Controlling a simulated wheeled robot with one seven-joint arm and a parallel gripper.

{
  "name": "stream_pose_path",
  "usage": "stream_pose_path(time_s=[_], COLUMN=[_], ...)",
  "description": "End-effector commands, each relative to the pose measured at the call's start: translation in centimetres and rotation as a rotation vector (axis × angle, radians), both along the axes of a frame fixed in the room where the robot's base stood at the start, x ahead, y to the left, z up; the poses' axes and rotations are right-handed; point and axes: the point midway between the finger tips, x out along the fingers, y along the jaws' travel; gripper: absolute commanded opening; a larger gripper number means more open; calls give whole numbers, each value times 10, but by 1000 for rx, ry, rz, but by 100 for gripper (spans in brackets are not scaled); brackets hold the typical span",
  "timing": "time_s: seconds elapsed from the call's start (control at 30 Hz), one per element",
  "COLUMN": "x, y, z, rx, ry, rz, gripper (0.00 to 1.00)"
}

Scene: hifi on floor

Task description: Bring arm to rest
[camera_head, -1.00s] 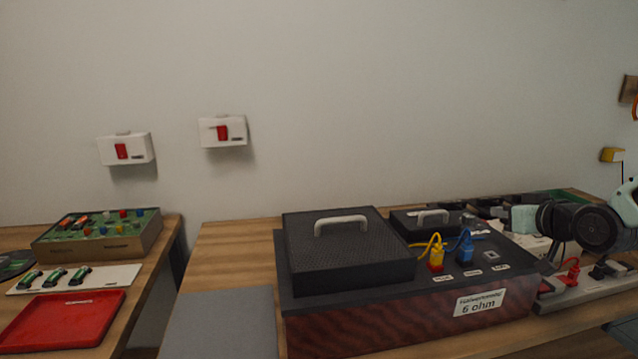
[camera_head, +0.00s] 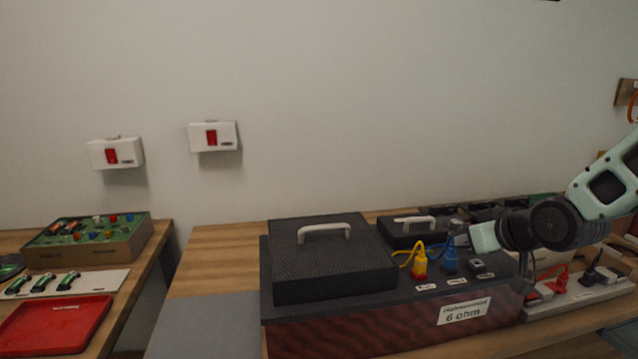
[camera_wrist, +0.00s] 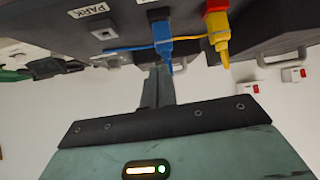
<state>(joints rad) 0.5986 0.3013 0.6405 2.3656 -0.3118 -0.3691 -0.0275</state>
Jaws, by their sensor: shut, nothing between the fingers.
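My gripper (camera_head: 458,238) is at the right in the head view, above the right end of the 6 ohm box (camera_head: 390,322). Its fingers are shut and empty. In the wrist view the shut fingers (camera_wrist: 159,82) point toward the blue plug (camera_wrist: 162,36); whether they touch it I cannot tell. The blue plug (camera_head: 451,262) and the yellow plug (camera_head: 420,264) stand in sockets on the box top, with cables attached. A small grey square piece (camera_wrist: 103,30) sits by the PARK label (camera_wrist: 88,10) in the wrist view.
Black covers with handles, one large (camera_head: 330,268) and one small (camera_head: 408,232), sit on the box. A power strip (camera_head: 580,295) with plugs lies at the right. A red tray (camera_head: 55,325) and a green component board (camera_head: 88,240) are on the left table. Free room is above the box.

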Motion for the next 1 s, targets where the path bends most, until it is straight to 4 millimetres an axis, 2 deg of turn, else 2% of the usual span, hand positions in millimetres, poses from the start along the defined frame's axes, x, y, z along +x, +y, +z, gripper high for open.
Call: stream_pose_path(time_s=[0.17,0.3,0.37,0.5,0.6,0.73,0.8,0.9,1.0], x=[-40,-98,-127,-198,-245,-291,-307,-319,-320], y=[49,93,108,133,142,145,144,144,143], z=[-2,-2,-1,6,13,20,23,24,25], rx=[-62,-140,-174,-254,-304,-351,-366,-380,-381], ry=[146,315,389,550,652,750,784,811,813], rz=[73,147,177,245,288,329,342,353,355], gripper=[0,0,0,0,0,0,0,0,0])
